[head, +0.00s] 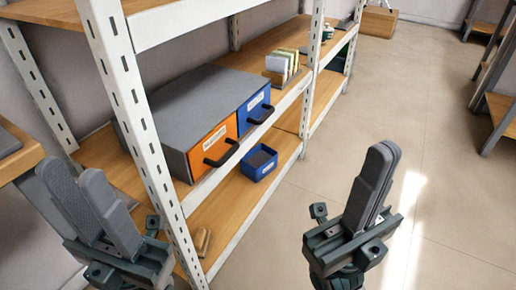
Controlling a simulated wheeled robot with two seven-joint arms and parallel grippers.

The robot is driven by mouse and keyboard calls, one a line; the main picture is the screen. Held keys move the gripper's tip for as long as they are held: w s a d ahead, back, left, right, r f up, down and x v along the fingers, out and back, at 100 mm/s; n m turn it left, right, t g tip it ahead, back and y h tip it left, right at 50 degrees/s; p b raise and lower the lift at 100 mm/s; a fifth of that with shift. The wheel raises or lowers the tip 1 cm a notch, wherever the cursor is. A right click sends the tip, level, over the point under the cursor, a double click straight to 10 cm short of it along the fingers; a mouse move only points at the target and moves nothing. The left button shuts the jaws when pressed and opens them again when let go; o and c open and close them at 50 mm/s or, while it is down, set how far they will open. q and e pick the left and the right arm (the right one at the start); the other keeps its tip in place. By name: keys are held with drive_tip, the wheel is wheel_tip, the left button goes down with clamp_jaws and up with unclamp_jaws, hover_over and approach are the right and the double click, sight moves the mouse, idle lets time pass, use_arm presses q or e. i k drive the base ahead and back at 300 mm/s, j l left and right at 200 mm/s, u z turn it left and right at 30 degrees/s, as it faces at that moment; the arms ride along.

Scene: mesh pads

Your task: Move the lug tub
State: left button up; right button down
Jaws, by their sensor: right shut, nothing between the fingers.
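A small blue open tub (259,163), which I take to be the lug tub, sits on the lower wooden shelf near its front edge. Its inside looks dark. My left gripper (72,174) is at the lower left, beside the white shelf post, with its fingers apart and nothing seen between them. My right gripper (384,152) is over the floor to the right of the tub, shut and empty. Neither gripper touches the tub.
A grey cabinet (185,100) with an orange drawer (212,148) and a blue drawer (254,108) stands on the shelf above. A slotted white post (143,130) rises between my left gripper and the tub. A card holder (282,68) stands farther back. Open floor (450,180) lies right.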

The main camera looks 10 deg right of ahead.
sight(260, 161)
drive_tip(key=i+l+u, duration=0.1)
drive_tip(key=u, duration=0.25)
drive_tip(key=l+u, duration=0.35)
drive_tip(key=i+l+u, duration=0.1)
drive_tip(key=u, duration=0.25)
drive_tip(key=l+u, duration=0.3)
drive_tip(key=l, duration=0.65)
drive_tip(key=l+u, duration=0.35)
drive_tip(key=l, duration=0.65)
drive_tip(key=k+l, duration=0.1)
drive_tip(key=l, duration=1.15)
drive_tip(key=k+l, duration=0.15)
drive_tip(key=l, duration=0.5)
drive_tip(key=i+j, duration=0.3)
drive_tip(key=j, duration=0.2)
